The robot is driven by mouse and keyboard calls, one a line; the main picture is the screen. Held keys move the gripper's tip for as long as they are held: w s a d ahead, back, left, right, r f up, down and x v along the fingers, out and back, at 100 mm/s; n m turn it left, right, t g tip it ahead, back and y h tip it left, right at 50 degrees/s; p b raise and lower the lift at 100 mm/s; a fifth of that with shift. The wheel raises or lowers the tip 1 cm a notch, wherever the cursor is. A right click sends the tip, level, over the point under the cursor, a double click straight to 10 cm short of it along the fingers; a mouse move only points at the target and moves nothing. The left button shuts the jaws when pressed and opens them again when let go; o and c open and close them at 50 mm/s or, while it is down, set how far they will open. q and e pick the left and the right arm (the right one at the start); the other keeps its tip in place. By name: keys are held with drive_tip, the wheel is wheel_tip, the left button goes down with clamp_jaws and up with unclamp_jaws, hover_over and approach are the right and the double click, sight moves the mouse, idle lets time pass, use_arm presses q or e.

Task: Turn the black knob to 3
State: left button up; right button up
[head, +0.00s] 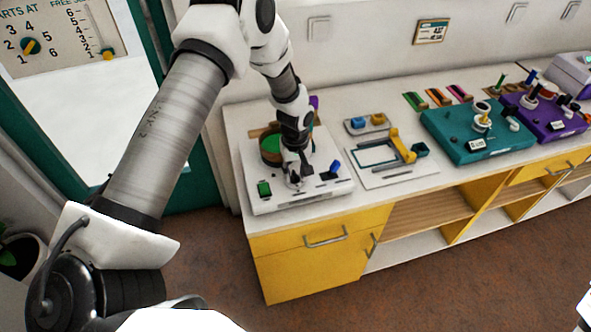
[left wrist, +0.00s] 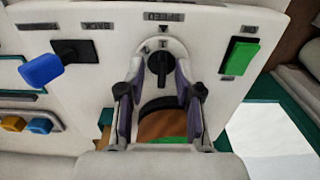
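The black knob (left wrist: 159,62) sits on a white panel (left wrist: 100,18) in the left wrist view, below an upside-down label that seems to read SPEED. A small dark pointer mark is by its rim; the numbers around it are too small to read. My left gripper (left wrist: 160,78) is open, with one fingertip on each side of the knob and a gap showing on both sides. In the head view the left gripper (head: 296,178) is low over the white machine (head: 285,204), and hides the knob. My right gripper is not in view.
A green switch (left wrist: 240,57) and a blue lever (left wrist: 42,70) flank the knob. A round green-topped drum (head: 271,148) stands behind the gripper. A yellow-armed device (head: 402,146) and a teal board (head: 465,150) stand to the right on the counter.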

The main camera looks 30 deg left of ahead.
use_arm(q)
drive_tip(key=shift+s+a, duration=0.1)
clamp_jaws()
drive_tip(key=shift+m, duration=0.3)
drive_tip(key=m, duration=0.3)
drive_tip(key=m+b, duration=0.1)
drive_tip(key=m, duration=0.3)
drive_tip(key=shift+m, duration=0.4)
drive_tip(key=m+b, duration=0.1)
drive_tip(key=m, duration=1)
drive_tip(key=shift+b, duration=0.4)
drive_tip(key=shift+s+m, duration=0.1)
drive_tip(key=shift+m, duration=0.3)
